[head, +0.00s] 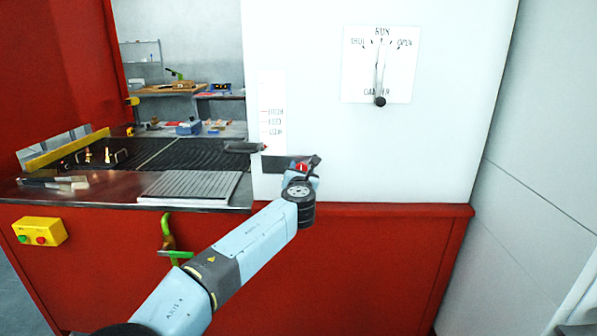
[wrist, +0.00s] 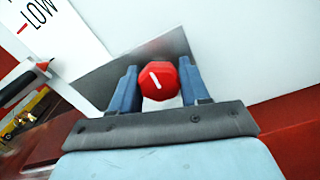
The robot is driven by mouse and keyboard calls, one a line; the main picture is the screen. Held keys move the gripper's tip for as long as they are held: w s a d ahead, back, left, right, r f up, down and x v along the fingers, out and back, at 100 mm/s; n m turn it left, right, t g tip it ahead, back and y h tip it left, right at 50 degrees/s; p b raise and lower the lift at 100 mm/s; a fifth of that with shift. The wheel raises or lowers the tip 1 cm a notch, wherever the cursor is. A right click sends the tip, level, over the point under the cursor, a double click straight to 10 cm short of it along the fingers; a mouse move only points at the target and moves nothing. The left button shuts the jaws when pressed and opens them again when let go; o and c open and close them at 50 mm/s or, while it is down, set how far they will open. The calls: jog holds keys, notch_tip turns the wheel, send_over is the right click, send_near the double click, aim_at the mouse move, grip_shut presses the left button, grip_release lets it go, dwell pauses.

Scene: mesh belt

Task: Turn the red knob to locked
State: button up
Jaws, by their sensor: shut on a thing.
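The red knob (wrist: 158,82) sits between the two blue fingers of my gripper (wrist: 159,76) in the wrist view, and the gripper is shut on it. A white line on the knob's face leans up and to the left in that view. A grey plate (wrist: 112,84) lies behind the knob. In the head view the red knob (head: 302,168) shows as a small patch at my gripper (head: 306,167), in front of the white panel's lower left part. My gripper partly hides the knob and plate there. No locked marking is readable.
A red-tipped dark pointer (head: 243,147) stands beside a scale label (head: 271,115), close left of my gripper. A dial plate (head: 360,75) with a black-ended lever (head: 380,101) is up right. The mesh belt (head: 125,154) and a grey ribbed plate (head: 190,185) lie left.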

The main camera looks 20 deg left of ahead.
jog(key=m, duration=0.4)
jog(key=shift+m, duration=0.4)
jog(key=m, duration=0.9)
jog(key=shift+d+f+m, duration=0.1)
jog(key=shift+d+m, duration=0.05)
jog(key=shift+m, duration=0.15)
jog(key=shift+f+m, duration=0.1)
jog(key=shift+m, duration=1.4)
jog(key=o, duration=0.8)
jog(key=shift+c, duration=0.2)
jog(key=o, duration=0.3)
jog(key=v, duration=1.3)
jog(key=shift+s, duration=0.35)
